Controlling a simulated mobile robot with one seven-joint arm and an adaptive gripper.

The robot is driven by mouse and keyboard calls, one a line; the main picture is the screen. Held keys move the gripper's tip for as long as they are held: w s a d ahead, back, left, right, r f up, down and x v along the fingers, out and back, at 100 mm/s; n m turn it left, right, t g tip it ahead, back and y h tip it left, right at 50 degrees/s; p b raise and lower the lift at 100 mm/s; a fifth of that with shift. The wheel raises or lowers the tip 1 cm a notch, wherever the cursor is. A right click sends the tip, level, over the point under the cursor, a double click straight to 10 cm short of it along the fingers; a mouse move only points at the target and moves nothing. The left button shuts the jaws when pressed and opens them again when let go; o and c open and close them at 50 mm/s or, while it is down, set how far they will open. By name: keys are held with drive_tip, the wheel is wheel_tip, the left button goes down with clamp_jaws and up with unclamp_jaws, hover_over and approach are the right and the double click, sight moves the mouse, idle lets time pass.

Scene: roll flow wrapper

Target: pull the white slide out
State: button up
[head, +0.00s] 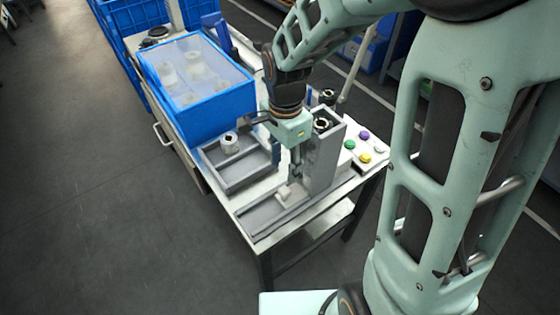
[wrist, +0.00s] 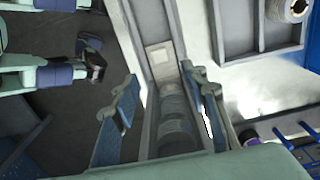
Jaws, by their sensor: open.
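The white slide (head: 291,193) is a small pale block in the grey channel at the foot of the upright grey housing (head: 323,158). In the wrist view the white slide (wrist: 160,58) lies flat between the channel's two side walls, just beyond my fingertips. My gripper (head: 296,169) points down above the channel, close to the slide. In the wrist view my gripper (wrist: 160,80) is open, one finger on each side of the channel. Nothing is held between the fingers. Whether a finger touches the housing cannot be told.
A grey divided tray (head: 240,172) with a white roll (head: 229,143) stands left of the housing. A blue crate (head: 205,105) with a clear cover is behind it. Several coloured buttons (head: 365,157) are at the right. The floor in front of the table (head: 265,255) is clear.

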sight(285, 190)
wheel_tip(285, 190, down, 11)
drive_tip(key=shift+d+r+b, duration=0.15)
drive_tip(key=shift+b, duration=0.45)
drive_tip(key=shift+c, duration=0.6)
clamp_jaws()
